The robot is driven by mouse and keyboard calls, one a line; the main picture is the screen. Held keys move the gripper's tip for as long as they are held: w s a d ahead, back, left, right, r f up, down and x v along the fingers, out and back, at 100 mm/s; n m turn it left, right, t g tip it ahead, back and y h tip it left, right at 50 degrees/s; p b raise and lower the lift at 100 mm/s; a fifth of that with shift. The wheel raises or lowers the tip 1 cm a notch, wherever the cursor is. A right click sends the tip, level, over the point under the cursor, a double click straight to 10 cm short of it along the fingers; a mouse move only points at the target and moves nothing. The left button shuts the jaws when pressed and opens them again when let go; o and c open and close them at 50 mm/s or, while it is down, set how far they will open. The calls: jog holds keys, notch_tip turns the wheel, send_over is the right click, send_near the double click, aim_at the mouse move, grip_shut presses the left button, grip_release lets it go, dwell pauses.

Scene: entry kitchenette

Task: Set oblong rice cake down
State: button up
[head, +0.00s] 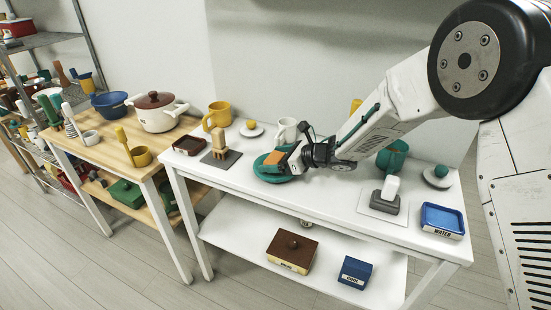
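My gripper (290,156) is over the teal round dish (266,175) at the middle of the white table, its tip pointing left. A small orange-brown block (274,158) shows at the gripper's tip, above or on the dish. It may be the oblong rice cake, but it is too small to be sure. The fingers are small and partly hidden, so I cannot tell whether they are closed on the block or whether it touches the dish.
To the right are a grey-and-white item (387,195), a teal mug (393,156) and a blue tray (442,220). Bare tabletop lies in front.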

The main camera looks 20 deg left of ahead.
jog(key=shift+d+r, duration=0.2)
jog(key=shift+r, duration=0.05)
jog(key=v, duration=1.1)
jog(key=shift+d+r, duration=0.1)
jog(key=shift+d, duration=0.2)
